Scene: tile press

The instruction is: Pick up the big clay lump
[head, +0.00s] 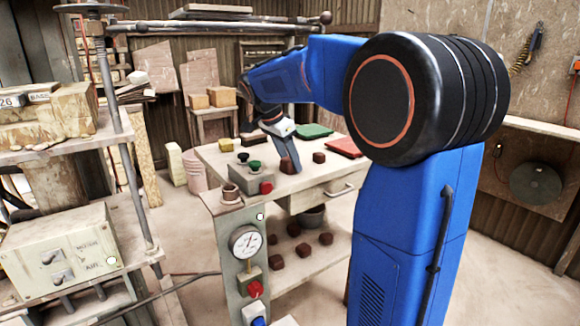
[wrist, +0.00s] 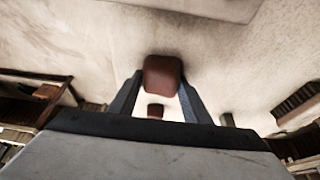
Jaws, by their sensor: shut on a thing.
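The reddish-brown clay lump (wrist: 163,76) sits between my two fingertips in the wrist view. My gripper (wrist: 160,88) is shut on it, one grey-blue finger on each side. In the head view my gripper (head: 291,155) points down over the pale table, and the lump (head: 287,166) shows at its fingertips, partly covered by a finger. I cannot tell whether the lump touches the tabletop. A smaller-looking brown lump (head: 319,157) rests on the table to the right; a lump also shows beyond the held one in the wrist view (wrist: 155,110).
A grey control box (head: 250,180) with green and red buttons stands on the table's near left. A green sheet (head: 312,131) and a red sheet (head: 344,147) lie behind. Several brown lumps (head: 303,250) sit on the lower shelf. A gauge post (head: 232,270) stands in front.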

